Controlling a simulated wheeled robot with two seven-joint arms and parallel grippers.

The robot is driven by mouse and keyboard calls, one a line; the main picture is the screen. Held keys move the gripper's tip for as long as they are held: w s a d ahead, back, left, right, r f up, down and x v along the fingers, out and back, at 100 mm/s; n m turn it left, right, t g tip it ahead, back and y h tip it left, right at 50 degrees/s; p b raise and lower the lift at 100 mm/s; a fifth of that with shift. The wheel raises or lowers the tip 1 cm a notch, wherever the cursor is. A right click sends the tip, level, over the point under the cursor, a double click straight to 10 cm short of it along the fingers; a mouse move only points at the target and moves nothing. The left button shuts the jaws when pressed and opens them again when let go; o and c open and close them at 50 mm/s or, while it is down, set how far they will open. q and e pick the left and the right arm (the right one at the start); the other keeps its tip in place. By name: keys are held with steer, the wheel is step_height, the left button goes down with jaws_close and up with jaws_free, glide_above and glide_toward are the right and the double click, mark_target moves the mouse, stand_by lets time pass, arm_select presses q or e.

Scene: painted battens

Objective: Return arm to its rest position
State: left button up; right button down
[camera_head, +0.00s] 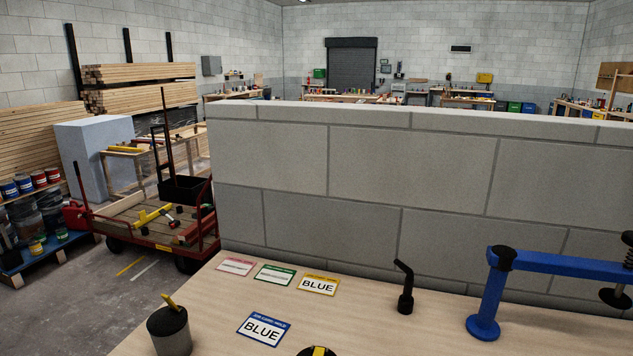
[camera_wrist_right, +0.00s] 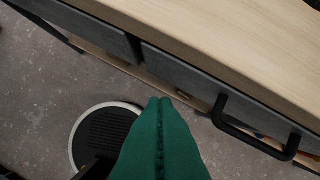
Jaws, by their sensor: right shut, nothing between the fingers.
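My right gripper (camera_wrist_right: 160,104) shows in the right wrist view. Its two green fingers are pressed together with nothing between them. It hangs over the floor beside the front edge of the wooden workbench (camera_wrist_right: 215,40), apart from it. The bench's dark drawer front with a black bar handle (camera_wrist_right: 262,140) is to the right of the fingertips. Neither of my arms shows in the head view, and my left gripper is in no view.
On the bench top (camera_head: 210,300) are several label cards, two reading BLUE (camera_head: 263,329) (camera_head: 318,285), a dark cup (camera_head: 170,332), a black angled tool (camera_head: 404,287) and a blue arm-like fixture (camera_head: 490,290). A grey block wall (camera_head: 360,180) stands behind. A loaded red cart (camera_head: 150,220) is left.

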arm_select(q)
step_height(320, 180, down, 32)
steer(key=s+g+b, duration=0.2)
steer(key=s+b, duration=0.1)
steer(key=b, duration=0.2)
arm_select(e)
steer(key=s+f+g, duration=0.2)
steer(key=s+f, duration=0.1)
steer(key=f, duration=3)
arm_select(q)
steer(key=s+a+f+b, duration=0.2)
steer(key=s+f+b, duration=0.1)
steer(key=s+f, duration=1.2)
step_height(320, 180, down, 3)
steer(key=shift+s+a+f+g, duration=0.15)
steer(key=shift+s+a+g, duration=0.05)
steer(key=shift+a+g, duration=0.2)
arm_select(e)
steer(key=s+d+f+g, duration=0.1)
steer(key=s+d+f, duration=0.2)
steer(key=s+f, duration=1.3)
steer(key=shift+f, duration=0.85)
